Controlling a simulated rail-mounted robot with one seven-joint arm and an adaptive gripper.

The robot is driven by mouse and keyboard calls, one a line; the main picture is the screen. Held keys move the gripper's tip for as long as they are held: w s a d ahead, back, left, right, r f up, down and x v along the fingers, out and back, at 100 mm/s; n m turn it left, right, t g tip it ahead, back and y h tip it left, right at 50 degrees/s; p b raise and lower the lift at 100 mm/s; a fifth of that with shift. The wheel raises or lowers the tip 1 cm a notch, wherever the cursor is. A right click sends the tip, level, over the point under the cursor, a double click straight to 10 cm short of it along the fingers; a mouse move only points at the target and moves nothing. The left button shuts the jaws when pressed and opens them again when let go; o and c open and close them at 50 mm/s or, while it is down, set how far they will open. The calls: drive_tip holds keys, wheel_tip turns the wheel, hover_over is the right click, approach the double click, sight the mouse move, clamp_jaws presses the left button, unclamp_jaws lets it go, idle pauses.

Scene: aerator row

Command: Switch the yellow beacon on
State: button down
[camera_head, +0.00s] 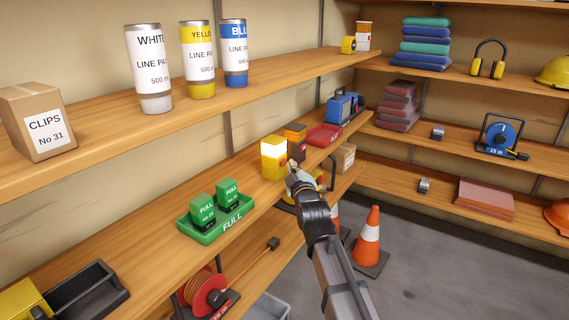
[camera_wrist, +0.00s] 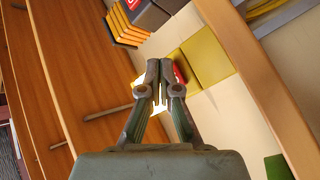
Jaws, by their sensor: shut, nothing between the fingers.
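The yellow beacon (camera_head: 273,168) stands upright on the middle shelf, and its upper part glows bright white-yellow. In the wrist view its yellow body (camera_wrist: 207,55) lies beyond the fingers, with a red patch (camera_wrist: 181,73) beside the right fingertip. The bright glow shows partly behind the left finger. My gripper (camera_head: 292,168) is at the beacon's right side in the head view. Its two fingers (camera_wrist: 160,72) are shut and empty. I cannot tell whether the fingertips touch the beacon.
An orange-and-dark item (camera_head: 296,138) stands just behind the beacon. A green tray (camera_head: 206,235) with two green "FULL" packs is nearer on the same shelf. A red tray (camera_head: 323,135) and a blue item (camera_head: 343,106) lie farther back. The upper shelf (camera_head: 275,80) holds paint cans.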

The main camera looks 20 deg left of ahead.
drive_tip(key=shift+s+d+b, duration=0.25)
drive_tip(key=shift+d+b, duration=1.2)
drive_tip(key=shift+b, duration=0.7)
drive_tip(key=shift+s+d+b, duration=0.2)
drive_tip(key=shift+d+b, duration=1.25)
drive_tip(key=shift+b, duration=0.7)
